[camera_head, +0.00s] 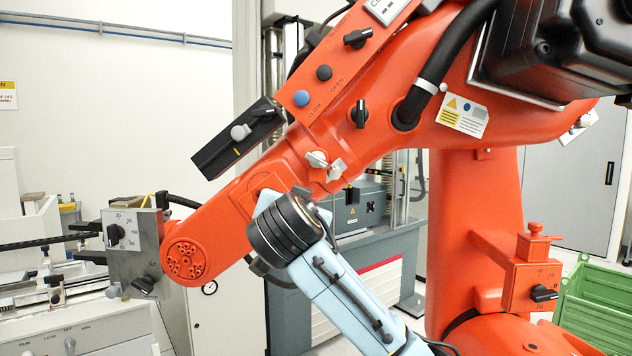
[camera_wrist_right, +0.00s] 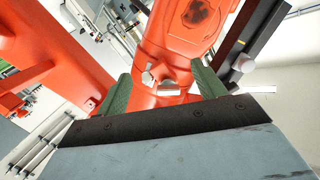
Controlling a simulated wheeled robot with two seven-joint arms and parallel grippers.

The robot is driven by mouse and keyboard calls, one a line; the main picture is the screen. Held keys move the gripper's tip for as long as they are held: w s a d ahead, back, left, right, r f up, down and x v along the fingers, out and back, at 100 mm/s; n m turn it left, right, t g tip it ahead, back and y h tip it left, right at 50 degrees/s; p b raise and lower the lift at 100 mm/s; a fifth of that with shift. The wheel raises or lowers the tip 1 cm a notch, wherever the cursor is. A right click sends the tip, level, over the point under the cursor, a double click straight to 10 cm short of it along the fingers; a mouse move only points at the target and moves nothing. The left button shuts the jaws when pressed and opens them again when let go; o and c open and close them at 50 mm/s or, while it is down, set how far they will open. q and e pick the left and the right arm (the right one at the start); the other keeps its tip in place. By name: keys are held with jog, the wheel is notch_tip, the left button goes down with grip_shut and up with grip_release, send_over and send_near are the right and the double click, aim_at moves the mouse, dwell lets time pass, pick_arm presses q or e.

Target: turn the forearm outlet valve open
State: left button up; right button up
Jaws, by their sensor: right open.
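A silver valve handle with pale wing-shaped ends (camera_head: 326,165) sits on the side of the orange forearm (camera_head: 228,203), and I take it as the forearm outlet valve. In the right wrist view the silver handle (camera_wrist_right: 168,89) shows between the green fingers of my right gripper (camera_wrist_right: 164,73). The fingers are spread apart with nothing held between them. In the head view my right wrist is below and left of the valve, and its fingertips are hidden. Whether a finger touches the valve, I cannot tell. My left gripper is not in view.
Black knobs (camera_head: 360,114) and a blue button (camera_head: 301,98) sit on the orange arm close above the valve. A black bar with a grey knob (camera_head: 240,131) juts out at upper left. A grey plate (camera_head: 133,243) hangs at the forearm's end. A green crate (camera_head: 592,305) stands right.

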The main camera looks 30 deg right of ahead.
aim_at(317, 161)
jog(key=s+r+m+h, duration=0.1)
jog(key=s+r+m, duration=0.2)
jog(key=s+r, duration=0.35)
jog(key=shift+t, duration=0.3)
jog(key=p+x, duration=0.1)
jog(key=x, duration=0.3)
jog(key=r+p+x, duration=0.1)
jog(key=p+x, duration=0.1)
jog(key=x, duration=0.3)
jog(key=p+x, duration=0.2)
jog(key=x, duration=0.3)
jog(key=shift+w+a+r, duration=0.15)
jog(key=shift+w+a, duration=0.05)
jog(key=shift+a, duration=0.05)
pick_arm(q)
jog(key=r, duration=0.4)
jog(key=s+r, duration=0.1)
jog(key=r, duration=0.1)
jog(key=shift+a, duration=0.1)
pick_arm(e)
jog(key=shift+w+d, duration=0.2)
jog(key=shift+w, duration=0.1)
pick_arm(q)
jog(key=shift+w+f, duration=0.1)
pick_arm(e)
jog(key=shift+n, duration=0.3)
jog(key=c, duration=1)
